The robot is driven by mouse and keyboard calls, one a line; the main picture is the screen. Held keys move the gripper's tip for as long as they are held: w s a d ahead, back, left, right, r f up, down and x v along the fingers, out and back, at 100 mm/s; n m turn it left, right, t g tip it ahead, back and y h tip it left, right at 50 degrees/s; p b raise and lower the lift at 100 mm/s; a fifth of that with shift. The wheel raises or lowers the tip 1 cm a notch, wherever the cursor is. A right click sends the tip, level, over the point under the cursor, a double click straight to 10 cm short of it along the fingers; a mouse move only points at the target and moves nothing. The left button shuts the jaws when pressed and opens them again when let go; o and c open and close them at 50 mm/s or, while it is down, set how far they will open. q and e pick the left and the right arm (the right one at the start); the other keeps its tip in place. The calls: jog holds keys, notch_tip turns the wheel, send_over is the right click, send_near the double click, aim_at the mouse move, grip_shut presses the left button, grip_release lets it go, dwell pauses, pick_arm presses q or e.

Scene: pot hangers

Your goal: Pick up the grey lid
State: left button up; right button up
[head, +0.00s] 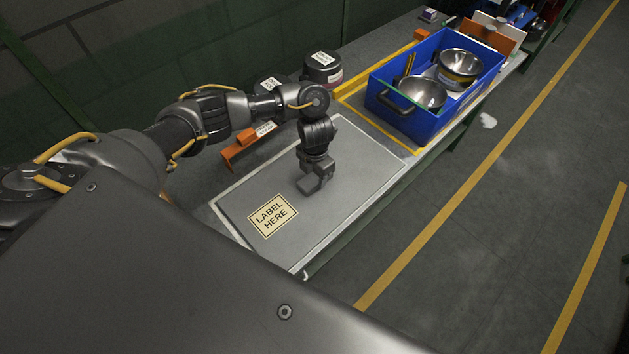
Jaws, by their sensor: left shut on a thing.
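The grey lid (345,160) is a flat rectangular panel lying on the workbench inside a pale outline. A cream label reading "LABEL HERE" (272,215) is on its near part. My left gripper (310,188) points down at the middle of the lid and is shut on it. The gripped part is hidden by the fingers. I cannot tell whether the lid is lifted at all. My right gripper is not in view.
A blue crate (386,104) with metal pots (459,68) stands farther along the bench in a yellow outline. A dark canister (322,67) and an orange bracket (243,145) are behind the lid. The bench edge drops to open floor on the right.

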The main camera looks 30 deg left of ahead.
aim_at(317, 178)
pick_arm(q)
jog(key=shift+r, duration=0.1)
jog(key=shift+w+r, duration=0.1)
jog(key=shift+r, duration=0.55)
jog(key=r, duration=0.1)
jog(key=r+p, duration=0.1)
jog(key=shift+d+r, duration=0.3)
jog(key=shift+r, duration=0.1)
jog(key=s+d+r+b, duration=0.1)
jog(key=s+d+r, duration=0.6)
jog(key=d, duration=0.4)
jog(key=shift+s+d+r, duration=0.15)
jog(key=shift+s+r, duration=0.1)
jog(key=shift+r, duration=0.6)
